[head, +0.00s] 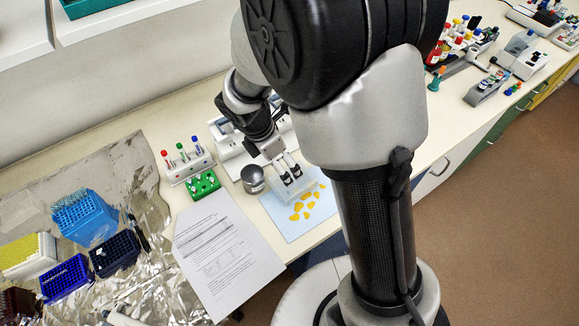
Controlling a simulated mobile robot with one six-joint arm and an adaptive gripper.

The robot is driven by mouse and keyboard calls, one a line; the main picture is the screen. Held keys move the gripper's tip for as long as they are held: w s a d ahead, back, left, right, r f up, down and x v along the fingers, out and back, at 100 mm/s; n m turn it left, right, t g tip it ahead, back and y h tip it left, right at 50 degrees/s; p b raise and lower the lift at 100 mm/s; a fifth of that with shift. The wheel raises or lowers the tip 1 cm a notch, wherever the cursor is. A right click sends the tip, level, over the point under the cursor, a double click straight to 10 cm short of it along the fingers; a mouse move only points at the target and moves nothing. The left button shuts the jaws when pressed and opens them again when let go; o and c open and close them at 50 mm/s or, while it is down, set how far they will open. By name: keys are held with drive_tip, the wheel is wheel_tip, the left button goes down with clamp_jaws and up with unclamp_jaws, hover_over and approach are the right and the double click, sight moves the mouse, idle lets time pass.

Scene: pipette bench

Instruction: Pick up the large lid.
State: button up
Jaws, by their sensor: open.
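My gripper (290,177) is open, pointing down over a pale blue mat (290,229). Its fingers are just above or at a clear, shallow, box-like piece (283,213), which may be the large lid. I cannot tell whether the fingers touch it. Nothing else in view is clearly a large lid. A small round jar with a grey top (252,175) stands just left of the gripper. Several yellow pieces (307,205) lie on the mat beside and in front of the clear piece.
A green rack (203,186) and a white tube rack (190,166) stand left of the jar. A printed sheet (225,250) lies in front. Tip boxes, including a blue one (83,217), stand on crinkled foil (130,185). Tubes and instruments crowd the right bench.

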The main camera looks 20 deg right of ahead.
sight(293, 177)
drive_tip(key=b+x, duration=0.2)
drive_tip(key=x, duration=0.6)
drive_tip(key=shift+w+d+f, duration=0.1)
drive_tip(key=shift+f, duration=0.1)
drive_tip(key=b+x, duration=0.1)
drive_tip(key=x, duration=0.1)
drive_tip(key=b+x, duration=0.1)
drive_tip(key=x, duration=0.2)
drive_tip(key=shift+w+d+f+b, duration=0.25)
drive_tip(key=shift+w+d+b, duration=0.1)
drive_tip(key=shift+d+b, duration=0.1)
drive_tip(key=shift+r, duration=0.1)
drive_tip(key=shift+c, duration=0.4)
drive_tip(key=c, duration=0.9)
drive_tip(key=shift+r, duration=0.1)
